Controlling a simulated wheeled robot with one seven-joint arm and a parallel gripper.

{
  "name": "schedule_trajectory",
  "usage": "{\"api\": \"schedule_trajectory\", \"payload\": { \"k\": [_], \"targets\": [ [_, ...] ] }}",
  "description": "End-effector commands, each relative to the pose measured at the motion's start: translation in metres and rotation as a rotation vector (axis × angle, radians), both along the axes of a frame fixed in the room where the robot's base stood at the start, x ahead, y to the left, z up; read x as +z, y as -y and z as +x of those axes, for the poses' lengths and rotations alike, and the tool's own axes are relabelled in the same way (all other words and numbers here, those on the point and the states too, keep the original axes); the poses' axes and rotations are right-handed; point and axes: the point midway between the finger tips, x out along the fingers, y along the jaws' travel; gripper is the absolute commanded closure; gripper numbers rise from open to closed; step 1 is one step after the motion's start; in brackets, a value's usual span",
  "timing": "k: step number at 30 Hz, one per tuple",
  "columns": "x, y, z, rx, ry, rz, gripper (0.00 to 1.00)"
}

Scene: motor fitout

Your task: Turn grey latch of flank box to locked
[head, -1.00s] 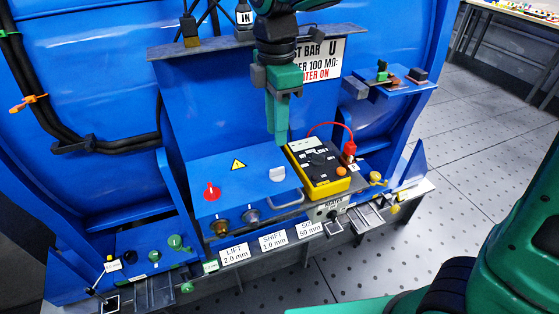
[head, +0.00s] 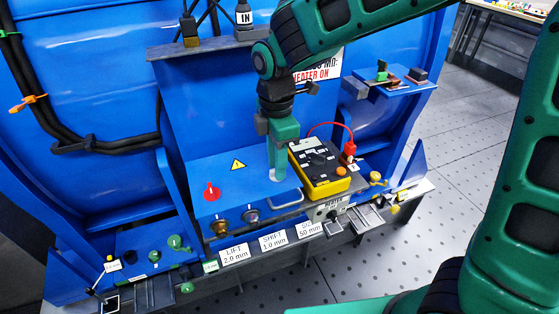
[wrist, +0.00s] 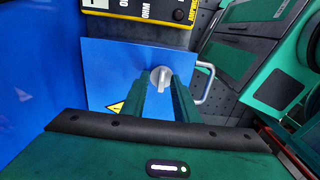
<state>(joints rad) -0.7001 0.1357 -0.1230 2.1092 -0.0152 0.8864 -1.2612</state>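The blue flank box (head: 222,181) juts from the machine, with a yellow warning triangle on top. The light grey latch (head: 273,178) is on its top near the right side, mostly covered by my fingers in the head view. In the wrist view the latch (wrist: 161,78) is a round knob with a raised grip bar. My gripper (head: 278,172) points down at the latch. In the wrist view its green fingertips (wrist: 162,84) are on either side of the latch with a gap between them. I cannot tell whether they touch it.
A yellow and black meter (head: 318,168) with a red lead (head: 350,146) stands close to the right of my gripper.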

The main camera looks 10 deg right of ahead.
Motion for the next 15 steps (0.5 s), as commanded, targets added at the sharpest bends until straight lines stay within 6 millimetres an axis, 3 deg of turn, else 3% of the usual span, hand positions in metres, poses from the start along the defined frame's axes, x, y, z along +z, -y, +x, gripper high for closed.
{"api": "schedule_trajectory", "payload": {
  "k": [3, 6, 7, 15],
  "targets": [
    [0.0001, 0.0, 0.0, 0.0, 0.0, 0.0, 0.73],
    [0.0001, 0.0, 0.0, 0.0, 0.0, 0.0, 0.97],
    [0.0002, 0.0, 0.0, 0.0, 0.0, 0.0, 1.0],
    [0.0004, 0.0048, 0.0022, -0.011, 0.002, 0.001, 1.0]
  ]
}}
